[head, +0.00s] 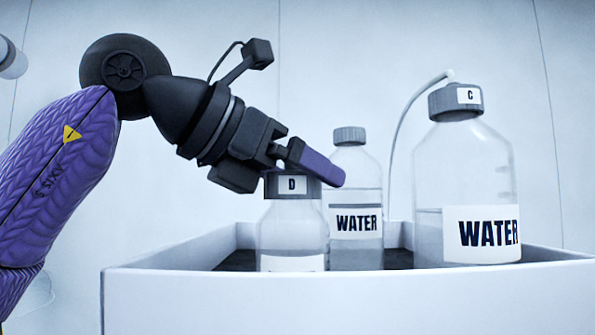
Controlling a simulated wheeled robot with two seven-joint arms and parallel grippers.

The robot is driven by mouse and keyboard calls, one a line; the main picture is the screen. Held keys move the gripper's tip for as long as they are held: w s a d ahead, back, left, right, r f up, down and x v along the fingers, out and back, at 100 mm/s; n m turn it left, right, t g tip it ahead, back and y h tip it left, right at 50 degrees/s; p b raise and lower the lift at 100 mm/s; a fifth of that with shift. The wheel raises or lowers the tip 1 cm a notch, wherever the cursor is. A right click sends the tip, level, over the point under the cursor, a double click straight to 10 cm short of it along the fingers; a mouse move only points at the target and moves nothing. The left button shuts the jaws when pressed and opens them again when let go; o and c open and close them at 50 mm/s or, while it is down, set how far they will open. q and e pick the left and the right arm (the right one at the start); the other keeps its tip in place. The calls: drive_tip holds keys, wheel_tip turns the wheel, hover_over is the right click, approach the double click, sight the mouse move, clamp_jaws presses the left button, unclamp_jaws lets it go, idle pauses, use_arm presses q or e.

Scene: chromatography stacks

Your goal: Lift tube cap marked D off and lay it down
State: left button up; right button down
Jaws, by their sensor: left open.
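The cap marked D (291,186) is dark grey with a white label. It sits on a clear bottle (291,232) at the front left of a white tray (350,300). My left gripper (318,168) comes in from the left, its purple finger just above the cap and overlapping its top in the head view. The gripper is open and nothing shows between its fingers. The cap's top edge is partly hidden, and I cannot tell whether the finger touches it. My right gripper is not in view.
A bottle labelled WATER with a grey cap (349,135) stands just behind, right of D. A larger WATER bottle with cap C (456,101) stands at the right, a pale tube (402,125) beside it. The tray's raised walls surround the bottles.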

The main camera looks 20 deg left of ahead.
use_arm(q)
drive_tip(key=shift+s+a, duration=0.15)
drive_tip(key=shift+s, duration=0.25)
drive_tip(key=shift+c, duration=1.3)
drive_tip(key=shift+w, duration=0.2)
drive_tip(key=c, duration=0.5)
drive_tip(key=shift+s, duration=0.1)
drive_tip(key=c, duration=0.4)
drive_tip(key=shift+o, duration=0.2)
drive_tip(key=shift+r, duration=0.15)
